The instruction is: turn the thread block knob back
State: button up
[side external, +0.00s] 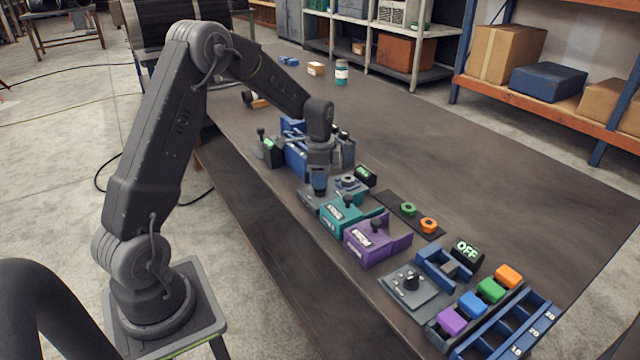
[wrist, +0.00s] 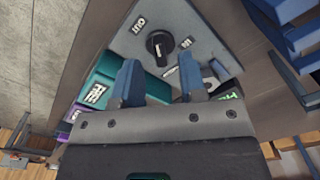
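A round black knob (wrist: 160,45) with a pale pointer line sits on a grey plate (wrist: 128,45) in the wrist view, with white labels on either side. The grey plate also shows in the side view (side external: 312,197), partly hidden by my gripper (side external: 320,190). My gripper points down over this plate. In the wrist view its two blue fingers (wrist: 158,70) are apart with nothing held between them. The knob lies just beyond the fingertips, between their lines; I cannot tell whether they touch it. Which unit is the thread block is not clearly marked.
Teal (side external: 345,215) and purple (side external: 375,242) blocks stand beside the plate, with a small green display (side external: 366,175) behind. Another grey plate with a black knob (side external: 411,281) sits farther right, near an OFF display (side external: 467,249) and coloured blocks (side external: 473,303).

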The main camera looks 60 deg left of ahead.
jog(key=shift+f, duration=1.25)
jog(key=shift+c, duration=0.4)
grip_shut()
